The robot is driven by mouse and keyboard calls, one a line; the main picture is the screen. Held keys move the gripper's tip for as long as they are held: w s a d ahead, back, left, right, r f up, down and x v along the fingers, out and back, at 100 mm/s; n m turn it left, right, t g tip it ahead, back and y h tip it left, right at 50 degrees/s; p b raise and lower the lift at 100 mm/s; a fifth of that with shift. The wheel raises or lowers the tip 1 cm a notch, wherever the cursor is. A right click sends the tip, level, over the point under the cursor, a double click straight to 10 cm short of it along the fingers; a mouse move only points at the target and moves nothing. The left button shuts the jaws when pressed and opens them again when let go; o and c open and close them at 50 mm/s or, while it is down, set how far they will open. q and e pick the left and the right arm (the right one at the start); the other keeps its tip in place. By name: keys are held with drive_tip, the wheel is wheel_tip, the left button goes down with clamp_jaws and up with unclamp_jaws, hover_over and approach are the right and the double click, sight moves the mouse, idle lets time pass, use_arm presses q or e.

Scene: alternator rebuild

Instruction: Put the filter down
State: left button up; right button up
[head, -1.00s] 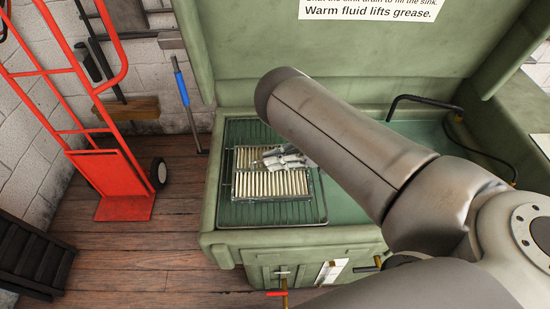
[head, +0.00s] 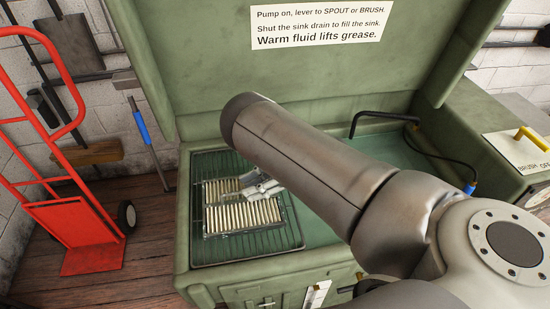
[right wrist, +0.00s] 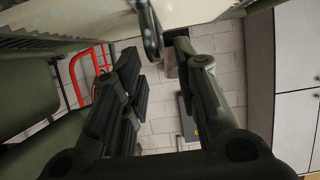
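The filter (head: 243,218), a pale pleated panel in a thin frame, lies flat on the wire rack (head: 215,257) at the left of the green wash sink. My right gripper (head: 250,188) is over its upper part, partly hidden by my arm. In the right wrist view the two fingers (right wrist: 158,60) stand apart with a gap between them. A metal loop (right wrist: 151,35), maybe the filter's handle, shows in that gap; no clear grip on it is seen. Pleats of the filter (right wrist: 35,40) show at the upper left there. My left gripper is not in view.
The green sink basin (head: 405,148) has a raised back with a sign (head: 320,22) and a black spout (head: 380,115). A red hand truck (head: 75,235) stands left of the sink. A yellow lever (head: 532,138) is at the right. My arm covers the middle of the sink.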

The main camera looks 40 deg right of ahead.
drive_tip(key=b+v, duration=0.1)
drive_tip(key=v, duration=0.8)
drive_tip(key=shift+d+b, duration=0.15)
drive_tip(key=shift+b, duration=0.2)
